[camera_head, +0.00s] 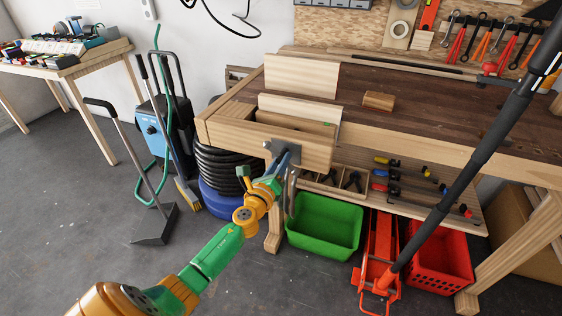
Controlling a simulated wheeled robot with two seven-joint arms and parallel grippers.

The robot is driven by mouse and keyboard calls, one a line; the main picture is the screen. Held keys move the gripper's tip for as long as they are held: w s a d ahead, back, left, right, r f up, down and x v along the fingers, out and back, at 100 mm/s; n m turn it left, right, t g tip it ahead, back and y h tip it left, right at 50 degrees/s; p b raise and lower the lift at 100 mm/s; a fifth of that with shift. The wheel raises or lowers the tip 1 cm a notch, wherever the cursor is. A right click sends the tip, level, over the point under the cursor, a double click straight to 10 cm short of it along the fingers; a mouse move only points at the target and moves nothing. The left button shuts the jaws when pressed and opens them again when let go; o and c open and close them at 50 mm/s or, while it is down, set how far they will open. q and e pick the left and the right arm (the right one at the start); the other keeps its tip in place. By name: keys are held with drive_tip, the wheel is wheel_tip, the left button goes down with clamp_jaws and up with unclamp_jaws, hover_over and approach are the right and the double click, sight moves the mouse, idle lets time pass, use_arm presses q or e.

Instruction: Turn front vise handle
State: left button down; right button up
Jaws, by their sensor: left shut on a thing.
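The front vise (238,131) is a light wooden jaw on the workbench's left end, with a metal plate at its screw. The vise handle (291,192) is a grey metal bar that hangs roughly upright below the screw. My left gripper (281,166) is at the front of the vise, at the end of the green and orange arm. It is shut on the vise handle near its upper end; the fingers and the screw partly hide each other. My right gripper is not in view.
A green bin (325,222), a red floor jack (378,250) with a long black handle, and a red crate (440,255) stand under the bench. Black hose coils (222,168) stand left of the vise. A wood block (379,101) lies on the bench top. Floor at front left is clear.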

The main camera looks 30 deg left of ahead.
use_arm(q)
drive_tip(key=shift+f+m, duration=0.15)
drive_tip(key=shift+m, duration=0.35)
drive_tip(key=c, duration=0.6)
unclamp_jaws()
drive_tip(key=v, duration=0.7)
drive_tip(key=shift+s+p, duration=0.1)
drive_tip(key=shift+p, duration=0.2)
